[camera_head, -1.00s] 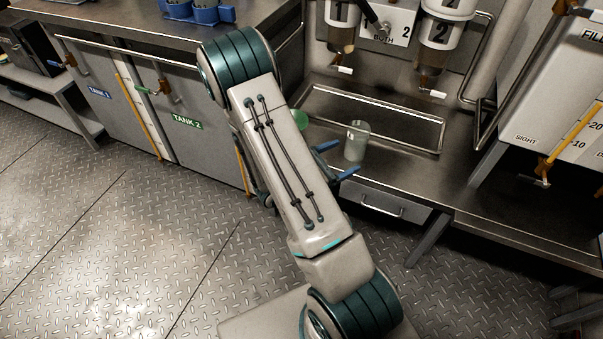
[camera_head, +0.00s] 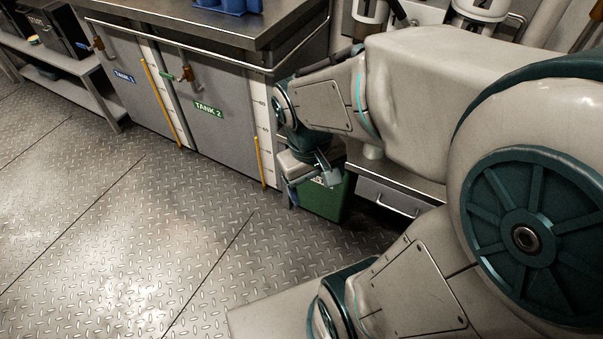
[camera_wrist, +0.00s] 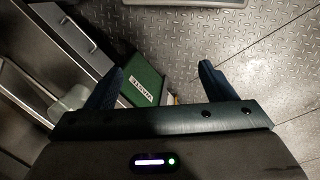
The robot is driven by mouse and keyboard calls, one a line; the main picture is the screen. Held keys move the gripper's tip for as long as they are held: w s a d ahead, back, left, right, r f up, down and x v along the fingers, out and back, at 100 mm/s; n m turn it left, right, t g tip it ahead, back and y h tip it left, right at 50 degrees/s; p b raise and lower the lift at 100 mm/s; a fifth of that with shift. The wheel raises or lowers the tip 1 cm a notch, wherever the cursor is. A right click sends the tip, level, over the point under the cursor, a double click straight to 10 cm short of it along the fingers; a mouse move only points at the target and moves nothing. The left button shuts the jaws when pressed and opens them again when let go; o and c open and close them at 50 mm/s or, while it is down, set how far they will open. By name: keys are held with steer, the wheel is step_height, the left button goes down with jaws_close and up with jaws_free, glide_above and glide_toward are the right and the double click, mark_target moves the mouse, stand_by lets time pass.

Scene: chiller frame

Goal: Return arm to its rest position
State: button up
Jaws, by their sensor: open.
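My arm is folded in close and covers much of the right side of the head view. My gripper (camera_head: 322,174) hangs in front of the counter, above and before a green bin. In the wrist view my gripper (camera_wrist: 162,68) has its two dark blue fingers wide apart, with nothing between them but the view down to the bin and floor.
Tank 2 (camera_head: 215,130) and Tank 1 (camera_head: 125,90) cabinets stand to the left. Blue holders (camera_head: 228,5) sit on the counter above. The metal floor (camera_head: 130,230) at left is clear.

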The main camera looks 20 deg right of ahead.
steer(key=a+r+t, duration=0.1)
steer(key=a+r+y, duration=0.1)
steer(key=shift+w+a+m+t+y, duration=0.15)
steer(key=shift+a+m+t+y, duration=0.15)
steer(key=shift+a+m+t, duration=0.1)
steer(key=shift+r, duration=0.2)
step_height(320, 180, up, 32)
steer(key=t+p, duration=0.1)
steer(key=p, duration=2.7)
steer(key=shift+d+f+t+p, duration=0.25)
steer(key=shift+d+t+p, duration=0.05)
steer(key=shift+p, duration=0.05)
